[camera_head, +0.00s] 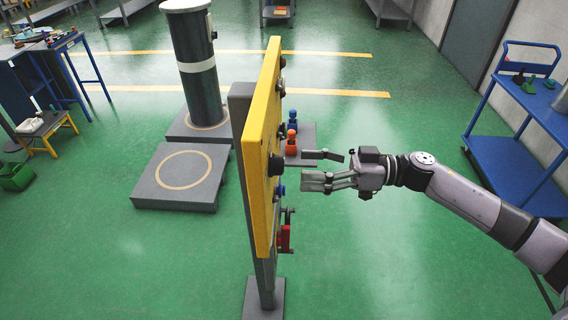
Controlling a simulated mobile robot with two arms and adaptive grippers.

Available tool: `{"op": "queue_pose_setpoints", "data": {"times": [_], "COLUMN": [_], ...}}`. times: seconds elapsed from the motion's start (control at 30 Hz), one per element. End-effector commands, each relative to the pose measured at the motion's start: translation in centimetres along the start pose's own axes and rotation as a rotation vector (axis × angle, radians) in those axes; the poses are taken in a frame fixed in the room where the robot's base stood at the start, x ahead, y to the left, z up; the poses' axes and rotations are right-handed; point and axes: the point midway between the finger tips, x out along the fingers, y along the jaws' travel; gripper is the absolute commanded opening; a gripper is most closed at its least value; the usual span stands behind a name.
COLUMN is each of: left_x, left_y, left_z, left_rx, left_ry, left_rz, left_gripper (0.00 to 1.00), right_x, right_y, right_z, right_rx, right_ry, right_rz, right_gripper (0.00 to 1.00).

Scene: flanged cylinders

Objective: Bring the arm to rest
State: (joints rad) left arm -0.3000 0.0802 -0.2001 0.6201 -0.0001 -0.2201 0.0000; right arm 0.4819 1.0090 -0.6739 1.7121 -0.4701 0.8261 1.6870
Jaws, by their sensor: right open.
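My right gripper (318,168) comes in from the right with its arm stretched toward the yellow panel (260,150). Its two fingers are spread apart with nothing between them. The fingertips point left at the panel's right-hand face and look a short way off it. Knobs and buttons stick out of that face, among them a dark knob (275,165) and a blue button (279,190). My left gripper is not in the view.
A grey post on a base (264,300) carries the panel. Left of it stand a dark cylinder (197,75) and an empty grey plinth (150,190). Orange (291,144) and blue (293,118) pieces stand behind the gripper. A blue cart (520,145) is at right. Green floor is open in front.

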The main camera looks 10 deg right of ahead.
Motion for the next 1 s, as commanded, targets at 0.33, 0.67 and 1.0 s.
{"op": "queue_pose_setpoints", "data": {"times": [0.33, 0.67, 1.0], "left_x": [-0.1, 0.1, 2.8], "left_y": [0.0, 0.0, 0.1], "left_z": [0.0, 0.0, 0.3], "left_rx": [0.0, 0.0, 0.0], "left_ry": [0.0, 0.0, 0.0], "left_rz": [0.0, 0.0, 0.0], "left_gripper": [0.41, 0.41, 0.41], "right_x": [-0.9, -0.8, -4.3], "right_y": [0.0, 0.5, 12.8], "right_z": [0.0, 0.4, 15.5], "right_rx": [0.0, -0.001, -0.019], "right_ry": [0.001, 0.011, 0.093], "right_rz": [0.0, 0.016, 0.537], "right_gripper": [0.67, 0.67, 0.67]}}
